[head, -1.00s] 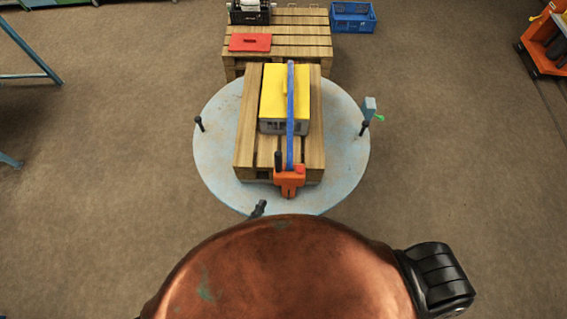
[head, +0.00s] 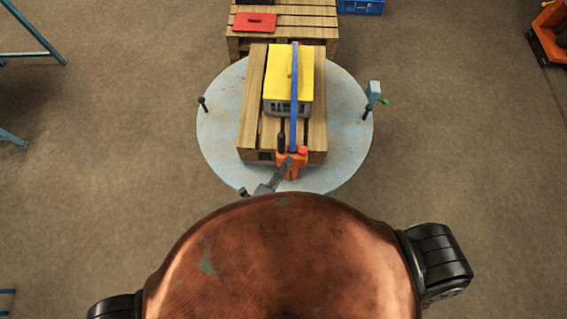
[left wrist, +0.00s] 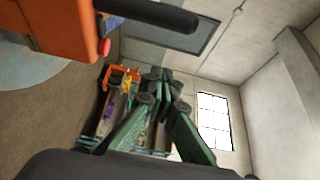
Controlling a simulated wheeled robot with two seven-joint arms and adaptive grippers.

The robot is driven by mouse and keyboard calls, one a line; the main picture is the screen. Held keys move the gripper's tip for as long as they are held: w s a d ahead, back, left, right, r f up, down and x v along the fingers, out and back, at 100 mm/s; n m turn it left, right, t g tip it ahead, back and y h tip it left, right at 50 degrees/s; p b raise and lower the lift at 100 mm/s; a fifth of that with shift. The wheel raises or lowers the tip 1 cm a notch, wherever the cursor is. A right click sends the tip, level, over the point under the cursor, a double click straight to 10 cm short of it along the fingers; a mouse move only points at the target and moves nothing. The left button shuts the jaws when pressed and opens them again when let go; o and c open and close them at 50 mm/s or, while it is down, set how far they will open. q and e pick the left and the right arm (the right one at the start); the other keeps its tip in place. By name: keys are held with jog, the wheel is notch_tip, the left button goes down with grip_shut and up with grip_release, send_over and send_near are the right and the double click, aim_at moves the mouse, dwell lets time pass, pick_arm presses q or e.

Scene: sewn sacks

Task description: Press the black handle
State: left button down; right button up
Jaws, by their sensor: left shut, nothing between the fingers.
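The black handle (head: 282,141) stands upright on the orange unit (head: 292,163), at the near end of a long blue bar (head: 294,90). In the left wrist view the black handle (left wrist: 150,14) sticks out from the orange unit (left wrist: 65,25) at the top left, with a red knob below it. My left gripper (head: 284,167) is at the near side of the orange unit, below the handle in the head view. Its green fingers (left wrist: 164,85) are shut and empty, apart from the handle in the wrist view. My right gripper is out of view.
A yellow-topped box (head: 283,72) sits on a wooden pallet (head: 255,110) on a round pale-blue platform (head: 222,135). Black pegs (head: 203,104) stand near the platform edge. Behind are another pallet (head: 290,30) with a red plate and a blue crate (head: 360,6).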

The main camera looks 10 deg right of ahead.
aim_at(281, 143)
pick_arm(q)
jog(key=w+d, duration=0.1)
jog(key=w, duration=0.5)
jog(key=shift+w+p, duration=0.25)
jog(key=shift+p, duration=0.1)
